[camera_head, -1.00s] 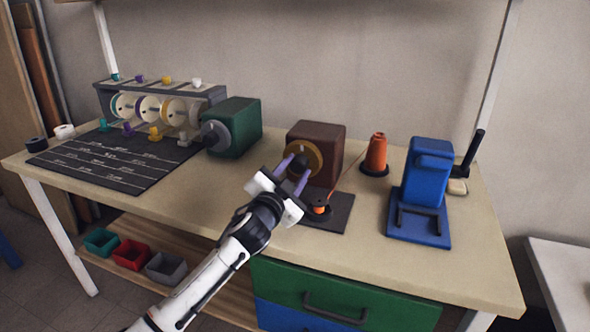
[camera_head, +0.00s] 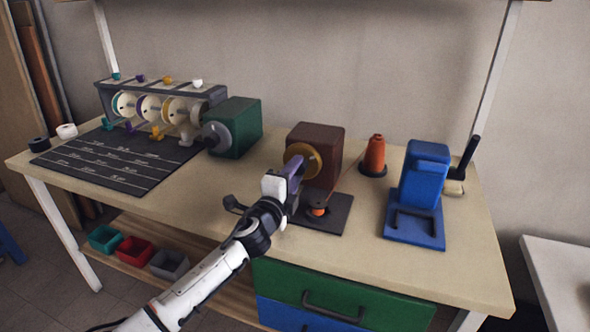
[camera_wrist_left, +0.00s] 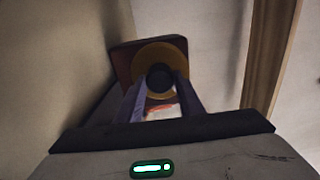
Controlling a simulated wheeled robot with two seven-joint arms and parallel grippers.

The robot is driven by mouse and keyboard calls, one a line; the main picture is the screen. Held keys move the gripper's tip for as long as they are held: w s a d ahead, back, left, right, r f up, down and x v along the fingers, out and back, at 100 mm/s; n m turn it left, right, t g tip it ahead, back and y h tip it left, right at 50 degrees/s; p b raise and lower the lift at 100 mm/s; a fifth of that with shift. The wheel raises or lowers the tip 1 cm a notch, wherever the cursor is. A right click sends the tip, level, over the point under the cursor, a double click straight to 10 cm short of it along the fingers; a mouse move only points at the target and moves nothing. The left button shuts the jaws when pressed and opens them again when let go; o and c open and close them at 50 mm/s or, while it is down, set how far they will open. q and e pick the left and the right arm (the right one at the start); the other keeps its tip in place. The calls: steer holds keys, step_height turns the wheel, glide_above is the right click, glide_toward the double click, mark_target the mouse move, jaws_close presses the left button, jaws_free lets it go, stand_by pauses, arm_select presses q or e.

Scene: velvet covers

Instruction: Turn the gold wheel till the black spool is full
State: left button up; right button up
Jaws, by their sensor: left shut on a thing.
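The gold wheel (camera_head: 310,151) is on the front of a brown box (camera_head: 325,140), and it shows face-on with a black hub in the left wrist view (camera_wrist_left: 145,61). My left gripper (camera_head: 296,172) is shut on the hub, its purple fingers on either side of it in the left wrist view (camera_wrist_left: 160,92). The black spool (camera_head: 319,217) is low in front of the box on a dark base plate, with some orange thread on it. How full it is cannot be told. My right gripper is not in view.
An orange thread cone (camera_head: 375,155) stands right of the box, a thread running from it towards the spool. A blue device (camera_head: 425,180) stands farther right. A green box (camera_head: 237,125) and a rack of reels (camera_head: 160,95) stand left. The table front is clear.

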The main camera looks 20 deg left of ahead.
arm_select(q)
steer(key=m, duration=0.3)
steer(key=shift+p, duration=0.4)
steer(key=m+p, duration=0.1)
steer(key=m, duration=0.2)
steer(key=shift+m, duration=0.3)
steer(key=m+p, duration=0.1)
steer(key=m, duration=0.2)
steer(key=shift+m, duration=0.3)
steer(key=m+p, duration=0.2)
steer(key=m, duration=0.2)
steer(key=shift+a+m, duration=0.1)
steer(key=shift+m, duration=0.2)
steer(key=m+p, duration=0.1)
steer(key=m, duration=0.2)
steer(key=shift+m+p, duration=0.6)
steer(key=shift+m, duration=0.6)
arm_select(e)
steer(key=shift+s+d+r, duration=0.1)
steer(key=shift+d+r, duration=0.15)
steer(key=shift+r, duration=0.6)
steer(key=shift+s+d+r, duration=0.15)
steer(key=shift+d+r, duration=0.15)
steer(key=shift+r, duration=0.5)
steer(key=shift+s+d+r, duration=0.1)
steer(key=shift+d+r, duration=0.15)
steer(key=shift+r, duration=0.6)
